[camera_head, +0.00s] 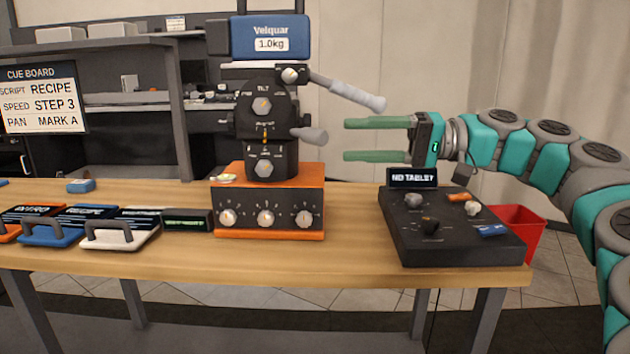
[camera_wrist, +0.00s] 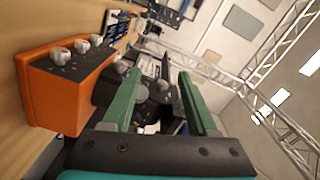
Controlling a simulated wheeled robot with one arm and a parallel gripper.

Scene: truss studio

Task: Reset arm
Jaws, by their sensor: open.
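My gripper (camera_head: 370,139) is at the right in the head view, above the table and over the black control panel (camera_head: 455,250). Its two green fingers point left, spread apart with nothing between them. The fingers also show in the wrist view (camera_wrist: 155,98), with a gap between them. The fingertips are apart from the black camera head (camera_head: 264,125) on the orange box (camera_head: 268,207), which stands to their left. In the wrist view the orange box (camera_wrist: 50,95) is at the left, and dark parts of the rig show beyond the fingers.
A blue 1.0kg block (camera_head: 270,38) sits on top, with handles (camera_head: 345,90) sticking out right toward my fingers. Handled cartridges (camera_head: 120,235) line the table's left front. A red bin (camera_head: 517,230) stands behind the panel at right. A cue board (camera_head: 40,97) stands far left.

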